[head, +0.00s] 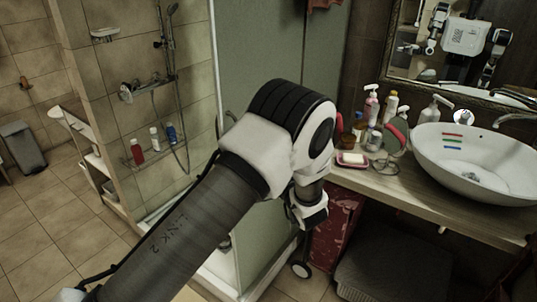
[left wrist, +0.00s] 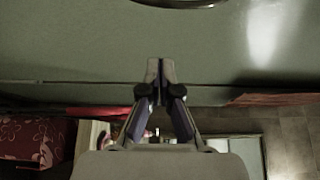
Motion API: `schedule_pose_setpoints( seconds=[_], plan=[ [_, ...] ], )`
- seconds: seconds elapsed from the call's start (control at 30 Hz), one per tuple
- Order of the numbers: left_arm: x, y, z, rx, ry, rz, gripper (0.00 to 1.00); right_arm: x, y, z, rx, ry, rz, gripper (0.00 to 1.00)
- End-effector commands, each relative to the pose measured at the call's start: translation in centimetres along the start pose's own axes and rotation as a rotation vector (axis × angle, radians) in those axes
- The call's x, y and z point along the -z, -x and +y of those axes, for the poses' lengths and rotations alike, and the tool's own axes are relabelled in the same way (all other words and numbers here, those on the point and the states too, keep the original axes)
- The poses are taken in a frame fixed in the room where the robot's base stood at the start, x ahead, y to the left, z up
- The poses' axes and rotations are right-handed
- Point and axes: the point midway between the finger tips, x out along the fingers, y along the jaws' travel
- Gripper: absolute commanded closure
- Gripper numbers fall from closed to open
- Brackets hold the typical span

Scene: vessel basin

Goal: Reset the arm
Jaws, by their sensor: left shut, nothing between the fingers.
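My left arm (head: 215,200) comes in from the lower left of the head view and reaches the middle. Its far end bends down in front of the green shower panel, left of the counter. The gripper's fingers are hidden behind my arm in the head view. In the left wrist view my left gripper (left wrist: 160,68) is shut, with its fingertips together and nothing between them. A plain green surface fills the background beyond the tips. My right gripper is in neither view, apart from the mirror's reflection of my body.
A wooden counter (head: 405,193) at right holds a white basin (head: 480,165) with coloured strips in it, several bottles and a pink soap dish (head: 351,160). A glass shower panel (head: 265,50) stands behind my arm. Tiled floor (head: 45,225) is open at left.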

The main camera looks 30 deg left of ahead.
Motion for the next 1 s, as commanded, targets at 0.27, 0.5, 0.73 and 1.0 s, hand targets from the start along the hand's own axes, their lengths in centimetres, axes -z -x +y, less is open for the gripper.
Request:
schedule_pose_setpoints(
  seconds=[0.27,0.5,0.73,1.0],
  plan=[
    [-0.2,0.4,0.9,-0.009,-0.012,-0.002,1.0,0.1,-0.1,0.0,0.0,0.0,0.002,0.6],
    [-7.6,1.9,13.8,-0.24,-0.236,0.062,1.0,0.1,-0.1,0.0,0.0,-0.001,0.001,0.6],
    [-17.1,13.8,28.0,-0.884,-0.037,0.183,1.0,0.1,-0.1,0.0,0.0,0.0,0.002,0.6],
    [-25.4,29.7,30.1,-1.524,0.376,-0.306,1.0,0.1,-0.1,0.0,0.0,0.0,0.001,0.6]
  ],
)
